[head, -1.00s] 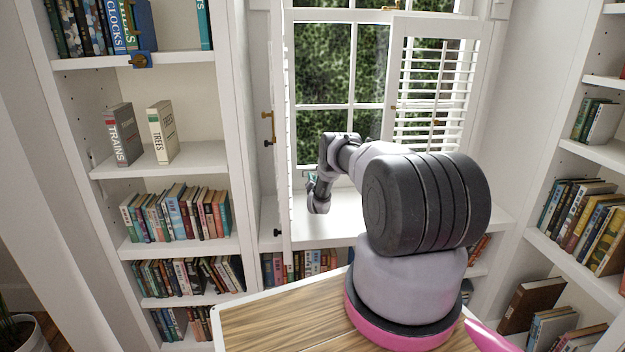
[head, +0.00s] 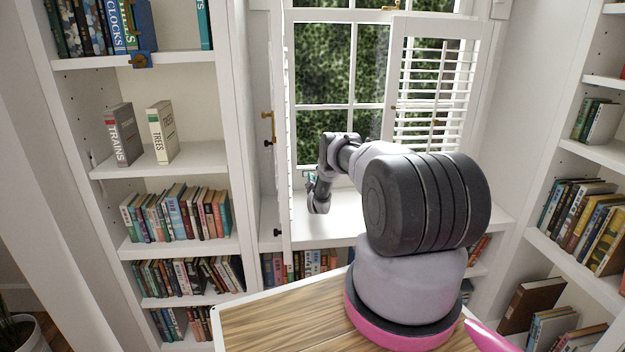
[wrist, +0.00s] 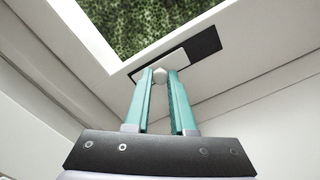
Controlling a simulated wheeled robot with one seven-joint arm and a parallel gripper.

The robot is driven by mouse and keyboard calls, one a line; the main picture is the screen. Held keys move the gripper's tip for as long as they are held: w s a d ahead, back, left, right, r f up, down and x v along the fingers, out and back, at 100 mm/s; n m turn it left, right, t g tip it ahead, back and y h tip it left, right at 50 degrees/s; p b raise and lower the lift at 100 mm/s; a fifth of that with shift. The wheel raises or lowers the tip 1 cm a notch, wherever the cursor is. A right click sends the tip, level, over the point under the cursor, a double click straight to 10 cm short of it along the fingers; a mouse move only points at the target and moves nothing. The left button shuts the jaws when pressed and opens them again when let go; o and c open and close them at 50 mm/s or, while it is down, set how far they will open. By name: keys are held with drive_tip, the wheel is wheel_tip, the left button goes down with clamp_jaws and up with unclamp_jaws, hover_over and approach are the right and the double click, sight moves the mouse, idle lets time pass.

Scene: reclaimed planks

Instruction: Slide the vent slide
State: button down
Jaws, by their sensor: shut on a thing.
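In the wrist view the vent slide (wrist: 149,72) is a light plate with a small round pale knob (wrist: 160,74), set in the white window frame (wrist: 245,35). A dark slot (wrist: 205,43) lies to the right of the plate. My gripper (wrist: 162,78) has two teal fingers closed on the knob, one on each side. The fingertips hide part of the plate.
A louvred shutter (head: 436,90) stands at the window's right side. Another shutter (head: 283,150) stands edge-on close to the left of my arm. The white sill (head: 340,222) below is clear. Bookshelves (head: 190,158) flank the window.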

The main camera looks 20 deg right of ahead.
drive_tip(key=shift+d, duration=0.1)
idle(0.3)
drive_tip(key=shift+s+d, duration=0.2)
drive_tip(key=shift+d, duration=0.5)
drive_tip(key=shift+s+d, duration=0.2)
drive_tip(key=shift+d, duration=0.45)
drive_tip(key=shift+s+d, duration=0.2)
drive_tip(key=shift+d, duration=0.5)
drive_tip(key=c, duration=0.7)
unclamp_jaws()
drive_tip(key=shift+d, duration=0.1)
drive_tip(key=shift+c, duration=0.2)
drive_tip(key=v, duration=1.1)
